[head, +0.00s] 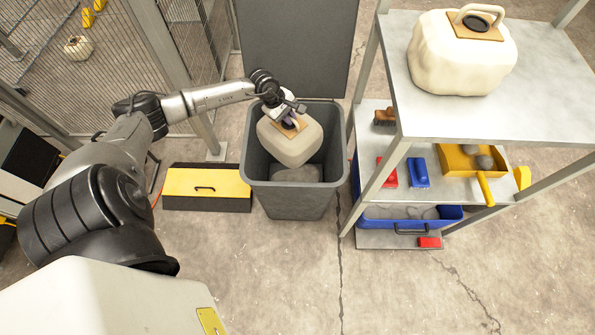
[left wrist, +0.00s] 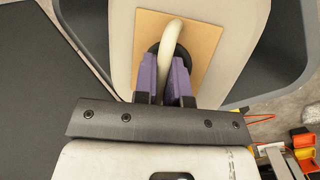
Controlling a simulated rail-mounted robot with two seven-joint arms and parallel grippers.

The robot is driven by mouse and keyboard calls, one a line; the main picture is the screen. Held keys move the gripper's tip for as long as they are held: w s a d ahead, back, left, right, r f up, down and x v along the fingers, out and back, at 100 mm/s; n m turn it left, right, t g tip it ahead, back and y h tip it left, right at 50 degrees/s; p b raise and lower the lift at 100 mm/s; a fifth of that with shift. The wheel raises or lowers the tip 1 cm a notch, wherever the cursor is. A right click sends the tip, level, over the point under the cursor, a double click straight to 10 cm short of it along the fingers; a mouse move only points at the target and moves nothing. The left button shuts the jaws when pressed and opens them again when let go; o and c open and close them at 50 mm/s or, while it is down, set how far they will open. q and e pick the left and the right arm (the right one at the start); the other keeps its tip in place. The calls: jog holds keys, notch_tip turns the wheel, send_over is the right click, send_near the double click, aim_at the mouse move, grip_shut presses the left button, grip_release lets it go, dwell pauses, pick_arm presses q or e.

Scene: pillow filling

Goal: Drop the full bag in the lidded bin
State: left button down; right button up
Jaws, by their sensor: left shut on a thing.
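A full cream bag (head: 289,143) with a tan square patch and a loop handle hangs in the mouth of the grey bin (head: 290,199). My left gripper (head: 290,118) is above the bag, with its purple fingers shut on the handle. In the left wrist view the fingers (left wrist: 167,80) close around the pale handle (left wrist: 170,38), and the bag (left wrist: 238,40) fills the area beyond. The bin's dark lid (head: 295,50) stands open behind it. Grey contents (head: 297,174) show inside the bin below the bag. My right gripper is not in view.
A metal shelf unit (head: 540,85) stands right of the bin, with another cream bag (head: 460,60) on top. Its lower shelves hold a brush, red and blue blocks, a yellow scoop and a blue tray (head: 450,219). A yellow-and-black box (head: 207,184) lies left of the bin.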

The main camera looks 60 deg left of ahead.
pick_arm(q)
jog(key=shift+f+b, duration=0.4)
jog(key=shift+f, duration=0.5)
jog(key=c, duration=1.1)
grip_release()
jog(key=shift+f, duration=0.15)
jog(key=p+v, duration=0.5)
jog(key=v, duration=0.9)
